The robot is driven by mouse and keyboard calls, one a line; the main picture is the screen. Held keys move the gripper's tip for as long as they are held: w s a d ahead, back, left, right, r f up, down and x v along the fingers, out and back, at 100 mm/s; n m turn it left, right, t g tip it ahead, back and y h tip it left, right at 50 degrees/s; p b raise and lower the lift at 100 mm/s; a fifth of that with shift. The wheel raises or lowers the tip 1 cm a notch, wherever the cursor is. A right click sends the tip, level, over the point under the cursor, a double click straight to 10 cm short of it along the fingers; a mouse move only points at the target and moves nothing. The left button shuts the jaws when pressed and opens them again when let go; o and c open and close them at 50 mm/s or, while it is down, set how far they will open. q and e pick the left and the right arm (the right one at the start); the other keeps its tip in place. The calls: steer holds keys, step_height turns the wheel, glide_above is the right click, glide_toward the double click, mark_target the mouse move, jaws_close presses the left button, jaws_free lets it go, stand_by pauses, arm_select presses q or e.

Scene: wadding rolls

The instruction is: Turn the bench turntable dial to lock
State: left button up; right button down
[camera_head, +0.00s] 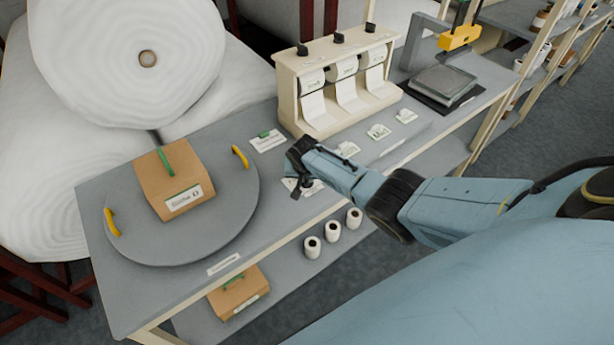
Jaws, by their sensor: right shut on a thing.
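The bench turntable (235,215) is a round grey disc with two yellow handles on its rim. It lies on the left part of the grey bench. A brown box (172,181) with a green strip and a white label sits on it. My right gripper (297,190) is to the right of the disc, low over a white plate (315,186) on the bench. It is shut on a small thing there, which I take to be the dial. The fingers hide the dial, so its setting cannot be read. My left gripper is not in view.
A cream dispenser (300,68) with several rolls stands behind my right gripper. Several white cards lie along the bench. A black-and-grey scale (442,84) is at the far right. Large white wadding rolls (120,60) stand behind. Small rolls (333,230) and another box (238,292) are on the lower shelf.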

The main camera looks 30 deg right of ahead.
stand_by(0.3)
steer(key=c, duration=1.5)
jaws_free()
steer(key=shift+o, duration=0.2)
steer(key=shift+r, duration=0.1)
steer(key=shift+r+p, duration=0.3)
steer(key=p+v, duration=0.3)
steer(key=v, duration=0.9)
steer(key=shift+s+a+r, duration=0.15)
steer(key=shift+s+r, duration=0.05)
steer(key=shift+r, duration=0.05)
